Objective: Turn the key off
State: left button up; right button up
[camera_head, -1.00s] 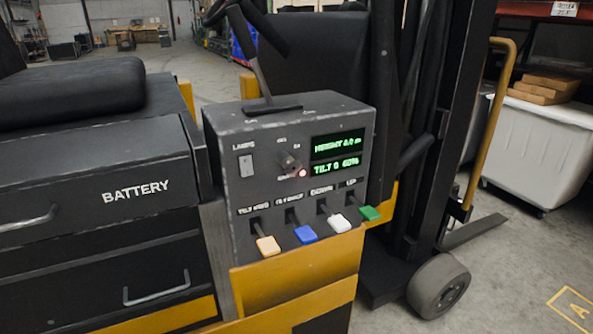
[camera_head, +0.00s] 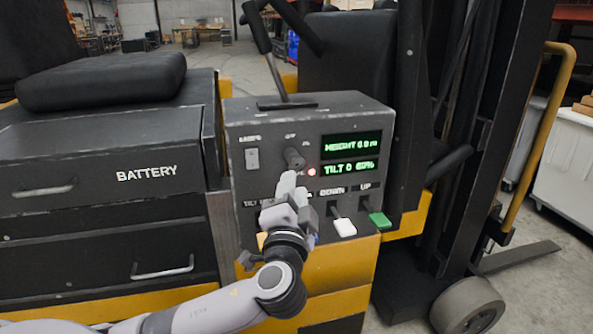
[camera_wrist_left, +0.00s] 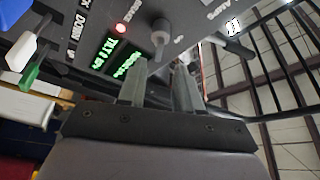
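The key (camera_head: 293,157) is a dark knob on the grey control panel (camera_head: 240,185) of the forklift, and labels surround it. It also shows in the left wrist view (camera_wrist_left: 160,38), beyond the fingertips. A small red light (camera_head: 312,172) beside it is lit, and it shows in the left wrist view too (camera_wrist_left: 121,28). My left gripper (camera_head: 287,180) is just below and in front of the key. In the left wrist view its two fingers (camera_wrist_left: 160,88) stand apart with nothing held, roughly lined up with the key. My right gripper is not in view.
Green displays (camera_head: 352,157) are lit right of the key. A white lamp switch (camera_head: 252,159) is to its left. White (camera_head: 345,228) and green (camera_head: 379,219) levers stick out below; my arm partly hides the other levers. A black bar rises above the panel.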

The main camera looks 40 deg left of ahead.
aim_at(296, 170)
pick_arm(q)
jog(key=p+x, duration=0.1)
jog(key=x, duration=0.5)
jog(key=shift+w+a, duration=0.15)
jog(key=shift+w, duration=0.05)
jog(key=shift+c, duration=0.3)
grip_shut()
